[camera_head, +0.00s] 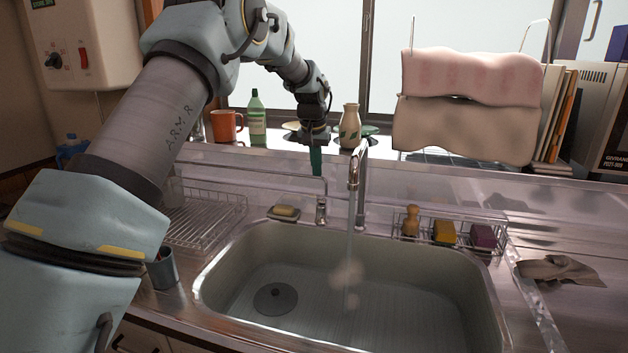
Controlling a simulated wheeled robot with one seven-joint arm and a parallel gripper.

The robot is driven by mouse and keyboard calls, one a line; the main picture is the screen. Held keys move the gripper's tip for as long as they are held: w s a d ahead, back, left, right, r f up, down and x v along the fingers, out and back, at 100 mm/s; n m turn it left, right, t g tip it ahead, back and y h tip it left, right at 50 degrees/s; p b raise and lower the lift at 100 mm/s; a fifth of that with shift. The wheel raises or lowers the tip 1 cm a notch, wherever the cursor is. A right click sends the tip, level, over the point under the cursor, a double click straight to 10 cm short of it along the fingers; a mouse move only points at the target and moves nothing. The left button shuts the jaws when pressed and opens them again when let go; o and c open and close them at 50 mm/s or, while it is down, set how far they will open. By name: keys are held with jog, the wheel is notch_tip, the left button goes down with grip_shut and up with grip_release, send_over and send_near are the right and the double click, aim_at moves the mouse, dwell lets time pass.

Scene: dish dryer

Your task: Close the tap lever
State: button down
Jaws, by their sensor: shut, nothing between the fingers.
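A chrome tap (357,185) rises behind the sink, and a thin stream of water (348,248) runs from its spout into the basin. A small chrome fitting (321,208) stands on the counter left of the tap; it looks like the lever, but it is too small to be sure. My gripper (316,165) points down above and behind this fitting, left of the spout. Its green fingers look shut and empty. A gap shows between the fingertips and the fitting, though depth is hard to judge.
A wire dish rack (205,218) stands left of the sink (262,238). A wire caddy with sponges (444,232) is right of the tap. A green bottle (256,120), orange mug (224,126) and vase (350,127) stand on the sill near my gripper.

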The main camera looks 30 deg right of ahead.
aim_at(314, 196)
jog(key=shift+s+a+f+p, duration=0.2)
jog(key=shift+s+f+p, duration=0.05)
jog(key=shift+f, duration=0.5)
jog(key=shift+s+a+f+p, duration=0.15)
jog(key=shift+s+f+p, duration=0.05)
jog(key=shift+f, duration=0.5)
jog(key=shift+s+a+f+p, duration=0.2)
jog(key=shift+s+f+p, duration=0.05)
jog(key=shift+f, duration=0.5)
jog(key=shift+f+b, duration=0.15)
jog(key=shift+b, duration=0.15)
jog(key=f+b, duration=0.1)
jog(key=b, duration=0.2)
jog(key=s+a+f+t+h+b, duration=0.1)
jog(key=b, duration=0.3)
jog(key=shift+s+a+f+t, duration=0.1)
jog(key=shift+s+f+t, duration=0.1)
jog(key=shift+f+t, duration=0.1)
jog(key=shift+s+a+f+t+h+b, duration=0.35)
jog(key=shift+f+t+h+b, duration=0.25)
jog(key=shift+b, duration=1.35)
jog(key=shift+s+a+f+t+h+b, duration=0.35)
jog(key=shift+f+b, duration=0.3)
jog(key=shift+b, duration=1.3)
jog(key=shift+f, duration=0.15)
